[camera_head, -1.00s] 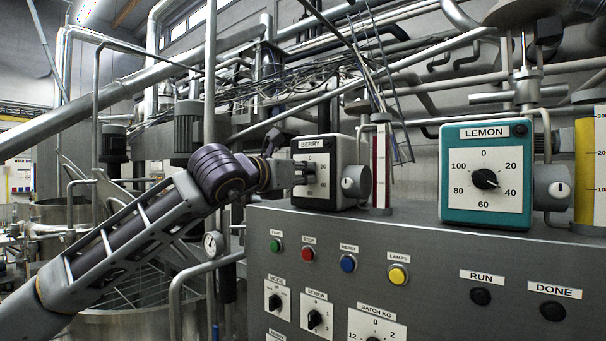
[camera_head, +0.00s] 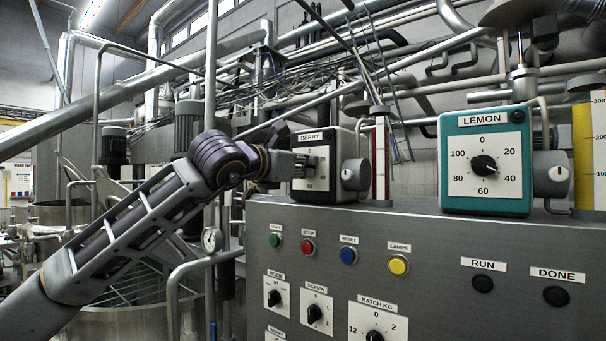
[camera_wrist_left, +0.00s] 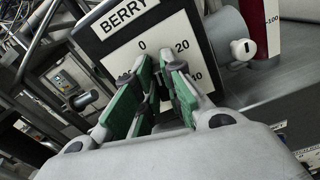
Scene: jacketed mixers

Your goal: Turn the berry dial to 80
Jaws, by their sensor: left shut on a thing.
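The berry dial box (camera_head: 318,148) stands on the grey console at its left end, with a white face and a BERRY label. It also fills the upper middle of the left wrist view (camera_wrist_left: 109,58), tilted there, with 0 and 20 readable. My left gripper (camera_head: 304,165) is at the dial face, and its green-padded fingers (camera_wrist_left: 157,82) are shut on the berry dial's knob at the centre. The fingers hide the knob and its pointer, so the setting cannot be read. My right gripper is in neither view.
The lemon dial box (camera_head: 486,160) stands farther right on the console (camera_head: 420,235), its pointer between 40 and 60. A level gauge (camera_head: 381,160) stands just right of the berry box. Buttons and smaller dials, including batch kg (camera_head: 376,330), are on the front.

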